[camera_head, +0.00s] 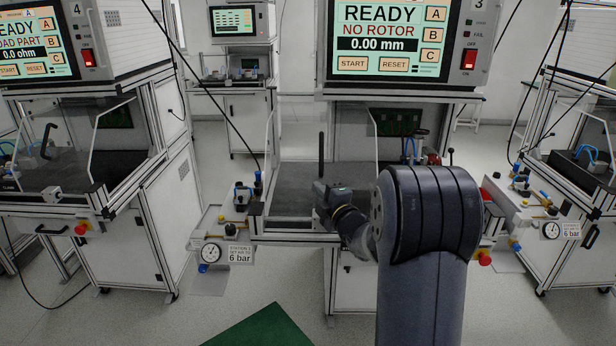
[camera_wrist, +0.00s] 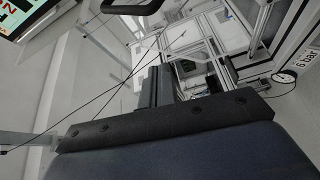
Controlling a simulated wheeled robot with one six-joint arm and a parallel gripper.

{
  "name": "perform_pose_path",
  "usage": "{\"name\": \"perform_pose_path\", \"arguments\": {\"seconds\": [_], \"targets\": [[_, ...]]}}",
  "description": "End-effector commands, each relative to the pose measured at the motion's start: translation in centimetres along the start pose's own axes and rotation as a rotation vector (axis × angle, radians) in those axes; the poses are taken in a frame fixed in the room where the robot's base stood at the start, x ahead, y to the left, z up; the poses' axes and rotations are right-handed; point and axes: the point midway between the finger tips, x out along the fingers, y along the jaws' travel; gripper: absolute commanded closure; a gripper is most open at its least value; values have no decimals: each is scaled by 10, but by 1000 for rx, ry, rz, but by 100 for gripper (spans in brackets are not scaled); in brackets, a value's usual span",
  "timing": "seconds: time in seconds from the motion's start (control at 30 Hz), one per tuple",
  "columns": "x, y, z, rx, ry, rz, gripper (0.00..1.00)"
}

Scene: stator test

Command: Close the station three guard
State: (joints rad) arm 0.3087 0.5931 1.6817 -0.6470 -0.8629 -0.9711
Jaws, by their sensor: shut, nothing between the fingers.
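Station three is the middle bench, under the large screen (camera_head: 392,40) marked 3 that reads READY, NO ROTOR. Its guard has clear panels that are hard to make out; a slanted clear side edge (camera_head: 268,140) shows at the left. A dark upright bar (camera_head: 321,155), which looks like the guard's handle, stands over the bench front. I cannot tell how far the guard stands open. My gripper (camera_head: 322,190) is just below this bar, near the bench's front edge, shut and empty; I cannot tell if it touches the bar. Its dark fingers show in the wrist view (camera_wrist: 154,86).
Station four (camera_head: 75,150) stands at the left with its own clear guard and black handle. Another bench (camera_head: 580,165) is at the right. Pressure gauges (camera_head: 210,252) and valves stick out beside station three. A hanging cable (camera_head: 215,95) crosses its left side. A green mat lies on the floor (camera_head: 265,330).

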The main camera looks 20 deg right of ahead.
Motion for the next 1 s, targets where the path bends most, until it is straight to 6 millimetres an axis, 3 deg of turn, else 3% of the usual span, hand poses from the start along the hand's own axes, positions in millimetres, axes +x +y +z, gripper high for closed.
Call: {"name": "perform_pose_path", "arguments": {"seconds": [0.17,0.63,0.8,1.0], "targets": [[19,2,-1,-3,4,2,100],[102,2,-1,0,2,1,100],[90,3,26,0,-3,0,100],[85,2,37,0,-1,1,100]]}}
